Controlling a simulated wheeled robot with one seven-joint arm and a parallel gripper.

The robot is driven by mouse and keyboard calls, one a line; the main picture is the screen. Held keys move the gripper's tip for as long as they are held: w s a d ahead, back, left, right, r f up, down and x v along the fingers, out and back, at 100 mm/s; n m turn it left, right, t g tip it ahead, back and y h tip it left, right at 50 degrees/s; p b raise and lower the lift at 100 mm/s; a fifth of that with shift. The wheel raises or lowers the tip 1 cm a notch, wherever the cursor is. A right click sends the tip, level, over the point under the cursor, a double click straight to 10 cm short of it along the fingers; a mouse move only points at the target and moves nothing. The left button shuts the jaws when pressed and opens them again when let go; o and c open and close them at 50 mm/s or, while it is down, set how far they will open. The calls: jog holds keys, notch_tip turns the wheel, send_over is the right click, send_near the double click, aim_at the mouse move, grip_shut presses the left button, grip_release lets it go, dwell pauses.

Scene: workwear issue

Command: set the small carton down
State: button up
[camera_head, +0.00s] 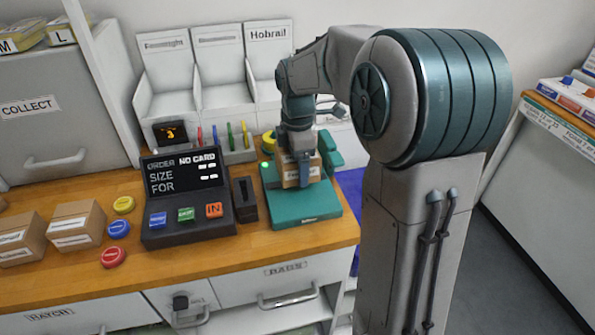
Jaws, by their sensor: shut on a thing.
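The small carton (290,178) is brown cardboard with a pale label. It is upright between the jaws of my gripper (299,158), which is shut on it. The carton is over the teal device (305,213) at the right part of the wooden counter. I cannot tell whether its underside touches the device or hangs just above it. My gripper and wrist hide the carton's top.
A dark order terminal (186,192) with coloured buttons stands left of the teal device. White bins (223,65) stand behind. Bare wooden counter (190,262) shows along the front edge.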

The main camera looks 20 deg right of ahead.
jog(key=shift+f, duration=1.75)
jog(key=shift+f, duration=0.1)
jog(key=o, duration=1)
jog(key=shift+o, duration=0.2)
notch_tip(320, 180, up, 12)
jog(key=shift+f+p, duration=0.25)
jog(key=shift+p, duration=0.05)
jog(key=shift+s+r, duration=0.1)
jog(key=shift+r, duration=0.15)
jog(key=shift+s+r+m, duration=0.1)
jog(key=shift+s+m, duration=0.15)
jog(key=shift+m, duration=0.05)
jog(key=s+f+m+t, duration=0.1)
jog(key=s+f+m, duration=0.2)
jog(key=s+m, duration=0.5)
jog(key=s+f+m+t, duration=0.1)
jog(key=s+f+m, duration=0.3)
jog(key=s+m, duration=0.5)
jog(key=s, duration=0.3)
jog(key=shift+m+t, duration=0.3)
jog(key=shift+t, duration=0.1)
jog(key=shift+f, duration=0.1)
